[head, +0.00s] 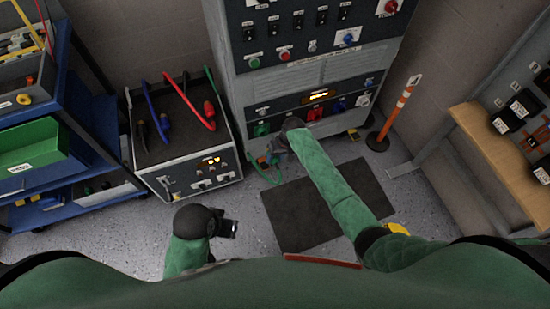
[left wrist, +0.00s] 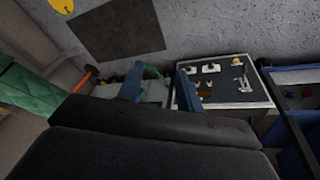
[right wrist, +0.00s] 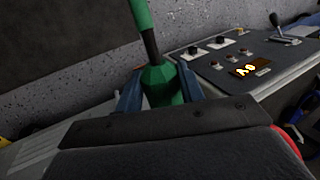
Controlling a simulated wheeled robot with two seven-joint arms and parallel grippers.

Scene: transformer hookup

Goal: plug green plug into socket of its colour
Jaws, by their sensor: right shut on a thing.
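My right gripper (head: 268,158) is shut on the green plug (right wrist: 162,84), which sits between its two blue fingers in the right wrist view. The plug's green cable (head: 271,178) hangs in a loop below the gripper. The green socket (head: 261,129) is on the lower panel of the tall grey cabinet, just above and left of the gripper in the head view. The plug looks apart from the socket. Its front end is hidden in the right wrist view. My left gripper (head: 229,228) is open and empty above the floor; its fingers stand apart in the left wrist view (left wrist: 158,85).
A striped post (head: 393,118) and workbench (head: 500,165) are at right. A dark mat (head: 285,215) covers the floor.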

